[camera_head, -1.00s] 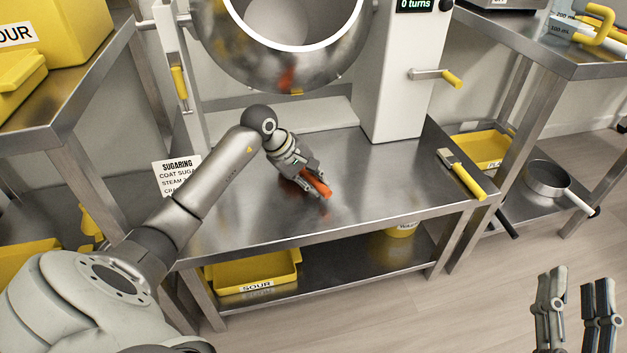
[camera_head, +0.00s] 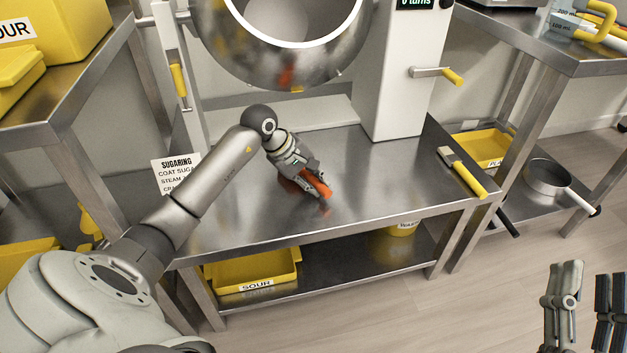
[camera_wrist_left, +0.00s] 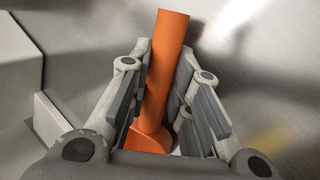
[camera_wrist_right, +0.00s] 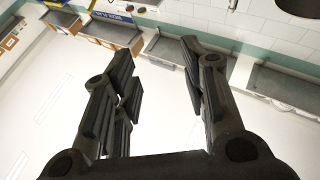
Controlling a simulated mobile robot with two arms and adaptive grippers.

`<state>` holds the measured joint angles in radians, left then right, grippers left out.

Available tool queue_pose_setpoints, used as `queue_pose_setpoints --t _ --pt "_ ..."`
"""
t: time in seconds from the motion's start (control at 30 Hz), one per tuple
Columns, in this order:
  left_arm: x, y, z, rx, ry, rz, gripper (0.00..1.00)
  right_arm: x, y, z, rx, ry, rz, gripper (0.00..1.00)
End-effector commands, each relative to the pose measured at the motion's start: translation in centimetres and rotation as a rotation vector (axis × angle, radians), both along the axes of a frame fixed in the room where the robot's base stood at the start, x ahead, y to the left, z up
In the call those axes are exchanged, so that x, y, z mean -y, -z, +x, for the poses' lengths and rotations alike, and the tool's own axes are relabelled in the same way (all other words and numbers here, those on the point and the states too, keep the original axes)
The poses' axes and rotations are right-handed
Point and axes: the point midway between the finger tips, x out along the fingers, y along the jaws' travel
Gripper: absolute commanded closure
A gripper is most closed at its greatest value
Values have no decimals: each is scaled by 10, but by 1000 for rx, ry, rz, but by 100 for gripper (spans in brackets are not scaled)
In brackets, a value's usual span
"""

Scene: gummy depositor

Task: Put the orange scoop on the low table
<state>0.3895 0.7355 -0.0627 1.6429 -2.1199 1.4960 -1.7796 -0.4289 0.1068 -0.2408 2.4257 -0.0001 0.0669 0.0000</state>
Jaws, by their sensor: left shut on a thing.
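The orange scoop (camera_head: 317,184) is in my left gripper (camera_head: 314,190), over the steel table (camera_head: 385,190) below the drum. In the left wrist view, the scoop's orange handle (camera_wrist_left: 168,60) stands between the two fingers, which are closed on it. Its wider end is low between the fingers and partly hidden. The scoop is very close to the tabletop; I cannot tell whether it touches it. My right gripper (camera_head: 591,290) is at the lower right over the floor. It is open and empty, as the right wrist view (camera_wrist_right: 160,70) shows.
A steel drum (camera_head: 285,70) hangs above the table's back. A white machine column (camera_head: 395,90) with a yellow-tipped crank stands at its right. A yellow-handled tool (camera_head: 465,175) lies at the right edge. The table's middle and front are clear. Yellow bins (camera_head: 255,270) are on the shelf below.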

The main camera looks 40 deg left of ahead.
Motion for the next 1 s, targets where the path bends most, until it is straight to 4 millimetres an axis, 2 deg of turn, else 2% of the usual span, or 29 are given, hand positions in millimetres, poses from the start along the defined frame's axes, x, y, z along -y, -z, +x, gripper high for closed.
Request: queue_pose_setpoints --t 0.63,0.67,0.8,1.0 --pt "0 3 0 1 -1 0 100 1 -16 -9 93 -4 26 60" --pt "0 4 0 0 0 1 78 1 -16 -9 93 -4 26 60" --pt "0 4 0 0 0 1 60 1 -16 -9 93 -4 26 60" --pt "0 4 0 -1 0 0 59 1 -15 -8 90 -4 25 60"
